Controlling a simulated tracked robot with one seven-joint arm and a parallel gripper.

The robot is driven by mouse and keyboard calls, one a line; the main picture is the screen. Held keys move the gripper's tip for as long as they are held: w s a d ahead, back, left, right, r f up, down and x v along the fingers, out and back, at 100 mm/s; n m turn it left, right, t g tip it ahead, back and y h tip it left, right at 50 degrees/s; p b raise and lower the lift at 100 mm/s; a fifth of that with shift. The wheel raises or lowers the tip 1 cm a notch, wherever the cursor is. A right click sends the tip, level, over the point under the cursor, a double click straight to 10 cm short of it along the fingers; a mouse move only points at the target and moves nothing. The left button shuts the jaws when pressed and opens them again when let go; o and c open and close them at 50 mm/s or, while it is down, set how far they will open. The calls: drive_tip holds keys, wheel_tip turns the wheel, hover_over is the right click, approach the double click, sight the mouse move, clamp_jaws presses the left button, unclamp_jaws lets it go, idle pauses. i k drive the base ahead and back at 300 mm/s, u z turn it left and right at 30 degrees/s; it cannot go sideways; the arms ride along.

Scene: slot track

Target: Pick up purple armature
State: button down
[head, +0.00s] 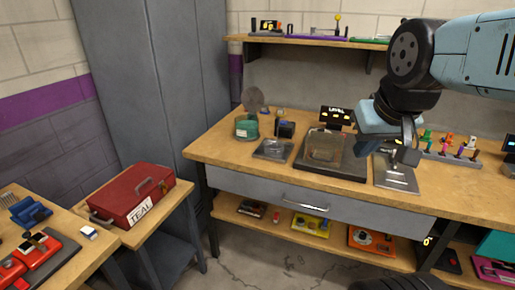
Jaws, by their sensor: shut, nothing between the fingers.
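I cannot pick out a purple armature for certain. A small purple-topped piece (461,150) stands among several coloured pieces in the grey rack at the bench's right. A purple tray (318,37) with small parts lies on the upper shelf. My gripper (408,146) hangs from the blue arm at the right, over the workbench near a grey metal plate (397,181). It is shut and empty. My gripper and arm hide part of the bench behind them.
The wooden workbench (225,150) holds a teal round part (246,128), a small tray (273,150) and a clear box (325,147) on a dark base by a "LEVEL" sign. A red "TEAL" toolbox (132,195) stands on the left table. Coloured trays (371,240) lie below.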

sight(460, 150)
drive_tip(key=u, duration=0.2)
drive_tip(key=i, duration=1.15)
drive_tip(key=z, duration=3.3)
drive_tip(key=k, duration=0.55)
drive_tip(key=u, duration=0.1)
